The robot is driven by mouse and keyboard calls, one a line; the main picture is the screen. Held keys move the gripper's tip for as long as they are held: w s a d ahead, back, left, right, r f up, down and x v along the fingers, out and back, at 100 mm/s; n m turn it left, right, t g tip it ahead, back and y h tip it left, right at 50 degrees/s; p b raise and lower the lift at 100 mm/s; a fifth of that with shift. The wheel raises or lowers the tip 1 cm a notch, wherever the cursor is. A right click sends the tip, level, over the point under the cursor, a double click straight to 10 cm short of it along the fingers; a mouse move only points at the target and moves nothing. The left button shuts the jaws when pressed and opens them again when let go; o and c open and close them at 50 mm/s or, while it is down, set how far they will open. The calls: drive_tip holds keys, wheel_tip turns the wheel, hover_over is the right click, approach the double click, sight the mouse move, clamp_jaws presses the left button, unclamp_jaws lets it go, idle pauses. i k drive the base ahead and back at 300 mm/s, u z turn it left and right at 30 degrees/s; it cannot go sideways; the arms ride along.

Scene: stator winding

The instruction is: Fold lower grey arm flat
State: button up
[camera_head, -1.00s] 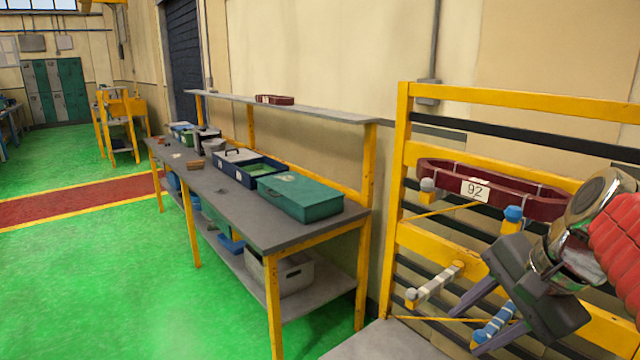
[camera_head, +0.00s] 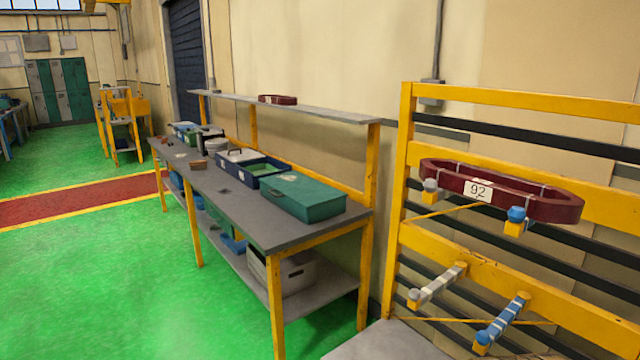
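The lower grey arm (camera_head: 437,286) sticks out from the lower yellow bar of the rack at the right. It points toward the front left and ends in a grey knob. The lower blue arm (camera_head: 502,321) sticks out beside it, to its right, also pointing front left. Above, a dark red coil (camera_head: 540,203) with a tag reading 92 rests on an upper grey-tipped arm (camera_head: 430,190) and an upper blue-tipped arm (camera_head: 515,219). My gripper is not in view.
The yellow rack (camera_head: 530,105) with dark crossbars stands against the wall. A grey workbench (camera_head: 250,222) with a green case (camera_head: 302,196) and several boxes stands left of it. Green floor (camera_head: 110,280) lies open at the left.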

sight(417, 298)
drive_tip(key=u, duration=0.05)
drive_tip(key=k, duration=0.65)
drive_tip(key=u, duration=0.55)
drive_tip(key=i, duration=1.7)
drive_tip(key=z, duration=0.6)
